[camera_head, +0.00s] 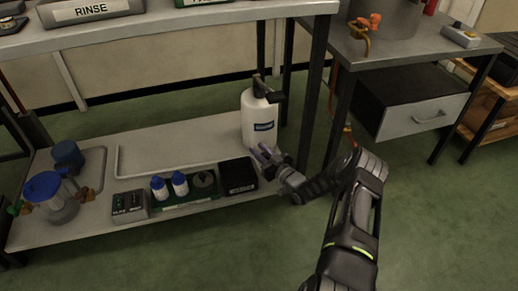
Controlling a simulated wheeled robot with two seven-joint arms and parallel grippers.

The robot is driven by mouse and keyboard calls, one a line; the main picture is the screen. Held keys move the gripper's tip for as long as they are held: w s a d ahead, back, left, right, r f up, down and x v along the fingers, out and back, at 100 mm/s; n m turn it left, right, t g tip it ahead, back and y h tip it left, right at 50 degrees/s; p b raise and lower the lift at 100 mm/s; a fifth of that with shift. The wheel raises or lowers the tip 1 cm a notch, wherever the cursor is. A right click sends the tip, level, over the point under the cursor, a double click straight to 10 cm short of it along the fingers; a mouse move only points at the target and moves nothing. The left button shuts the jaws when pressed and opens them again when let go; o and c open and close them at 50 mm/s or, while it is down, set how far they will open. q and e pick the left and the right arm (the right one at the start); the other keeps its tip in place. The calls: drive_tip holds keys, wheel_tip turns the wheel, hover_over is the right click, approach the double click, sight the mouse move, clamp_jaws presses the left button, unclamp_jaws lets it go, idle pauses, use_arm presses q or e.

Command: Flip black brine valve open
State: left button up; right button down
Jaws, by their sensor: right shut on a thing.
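A white container (260,120) with a blue label and a black top stands upright on the lower shelf, near its right end. A black fitting (271,95) sticks out to the right near its top; I cannot tell whether it is the brine valve. My right gripper (261,154) is at the foot of the container, beside its lower front. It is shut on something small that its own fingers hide. Whether that is the valve I cannot tell. My left gripper is not in view.
The lower shelf (90,225) also holds a black box (238,175), blue-capped bottles (179,184), a grey switch box (130,206) and a blue-lidded jar (50,198). The upper table (190,22) overhangs it, with a dark leg (316,85) close right of the container.

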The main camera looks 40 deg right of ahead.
drive_tip(key=shift+s+a+n+y, duration=0.1)
drive_tip(key=shift+s+n+y, duration=0.1)
drive_tip(key=shift+n+y, duration=0.4)
drive_tip(key=shift+s+n+y, duration=0.2)
drive_tip(key=shift+n+y, duration=0.1)
drive_tip(key=shift+y, duration=0.5)
drive_tip(key=c, duration=1.2)
unclamp_jaws()
drive_tip(key=shift+r, duration=0.1)
wheel_tip(320, 180, up, 10)
drive_tip(key=p, duration=0.5)
